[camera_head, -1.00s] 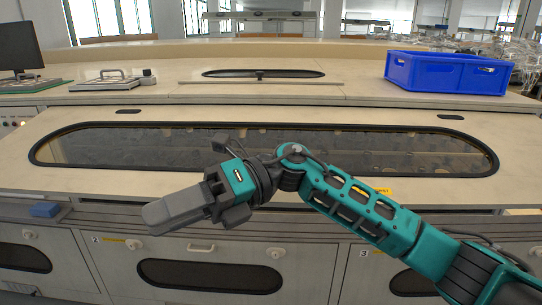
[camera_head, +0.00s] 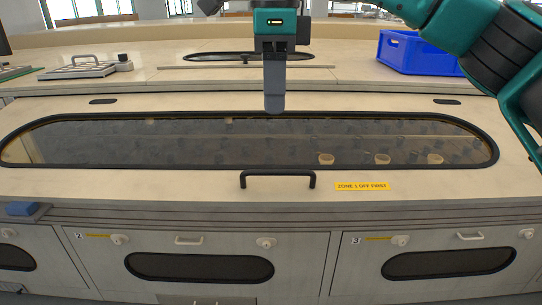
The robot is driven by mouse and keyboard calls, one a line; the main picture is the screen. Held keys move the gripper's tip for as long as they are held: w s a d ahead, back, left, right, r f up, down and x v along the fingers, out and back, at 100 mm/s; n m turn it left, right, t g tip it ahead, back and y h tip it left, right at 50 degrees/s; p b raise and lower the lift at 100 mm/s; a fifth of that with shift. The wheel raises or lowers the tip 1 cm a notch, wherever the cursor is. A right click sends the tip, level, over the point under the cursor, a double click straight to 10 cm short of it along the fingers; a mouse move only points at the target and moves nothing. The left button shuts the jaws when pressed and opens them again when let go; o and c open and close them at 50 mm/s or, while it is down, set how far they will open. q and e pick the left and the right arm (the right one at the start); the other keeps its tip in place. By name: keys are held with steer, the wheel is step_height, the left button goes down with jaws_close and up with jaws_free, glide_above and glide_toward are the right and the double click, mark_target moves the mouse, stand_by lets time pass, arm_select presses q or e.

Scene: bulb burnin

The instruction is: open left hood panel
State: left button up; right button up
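A wide sloped hood panel (camera_head: 120,184) spans the front of the bench and lies closed. It has a long dark window (camera_head: 240,140) with rounded ends and a black bar handle (camera_head: 278,174) below it. The pictures do not show whether this is the left panel. My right gripper (camera_head: 274,108) hangs from the top with its fingers pointing down, in front of the panel's upper edge and above the handle in the picture. Its fingers overlap edge-on, so their gap is hidden. It appears apart from the handle. My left gripper is out of view.
A yellow label (camera_head: 362,186) sits right of the handle. A blue crate (camera_head: 420,55) stands on the top at the back right. A metal plate with a handle (camera_head: 78,69) lies at the back left. Numbered cabinet doors (camera_head: 199,283) line the front below.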

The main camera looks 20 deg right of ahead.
step_height(320, 180, down, 12)
steer(key=shift+s+r, duration=0.15)
steer(key=shift+r, duration=0.1)
jaws_close()
stand_by(0.3)
stand_by(1.2)
